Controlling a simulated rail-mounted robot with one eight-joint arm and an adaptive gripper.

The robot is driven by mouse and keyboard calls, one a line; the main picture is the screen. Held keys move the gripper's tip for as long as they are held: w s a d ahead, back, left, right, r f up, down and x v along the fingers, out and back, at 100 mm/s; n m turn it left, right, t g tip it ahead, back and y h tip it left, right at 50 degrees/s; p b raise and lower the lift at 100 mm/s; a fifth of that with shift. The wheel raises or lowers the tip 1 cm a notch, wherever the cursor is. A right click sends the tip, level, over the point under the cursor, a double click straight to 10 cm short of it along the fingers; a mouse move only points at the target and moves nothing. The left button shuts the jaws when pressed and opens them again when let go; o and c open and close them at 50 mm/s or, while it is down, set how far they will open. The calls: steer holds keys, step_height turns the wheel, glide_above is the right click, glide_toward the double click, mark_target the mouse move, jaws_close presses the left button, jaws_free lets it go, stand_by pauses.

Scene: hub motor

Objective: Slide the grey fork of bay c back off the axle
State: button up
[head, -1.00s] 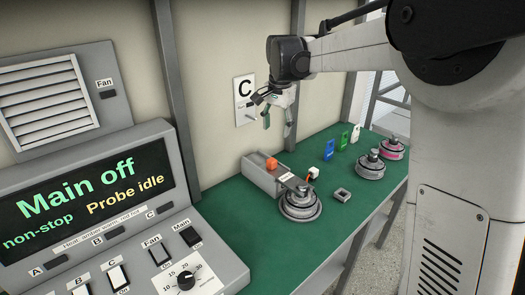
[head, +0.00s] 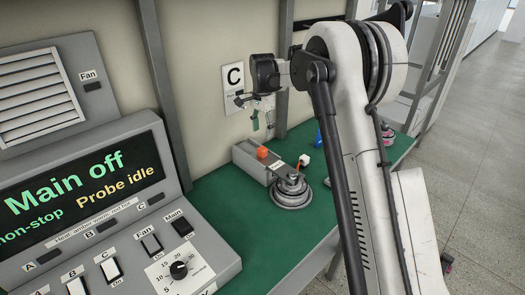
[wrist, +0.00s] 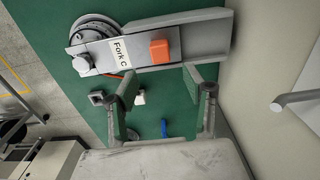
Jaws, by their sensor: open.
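The grey fork (wrist: 119,51), labelled "Fork C", lies along a grey channel-like holder (wrist: 205,38) and carries an orange block (wrist: 159,50). In the head view the orange block (head: 262,152), the holder (head: 246,158) and the hub motor (head: 292,192) stand on the green bench. My gripper (head: 263,122) hangs above and behind the holder, near the wall. In the wrist view its two fingers (wrist: 158,90) are spread apart with nothing held between them.
A white connector (head: 304,160) on an orange lead sits beside the hub. A control console (head: 100,215) reads "Main off" and "Probe idle". Green bench surface (head: 245,215) is clear in front of the hub.

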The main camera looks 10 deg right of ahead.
mark_target(262, 148)
step_height(262, 148, down, 10)
steer(key=shift+r, duration=0.1)
steer(key=shift+c, duration=0.4)
jaws_close()
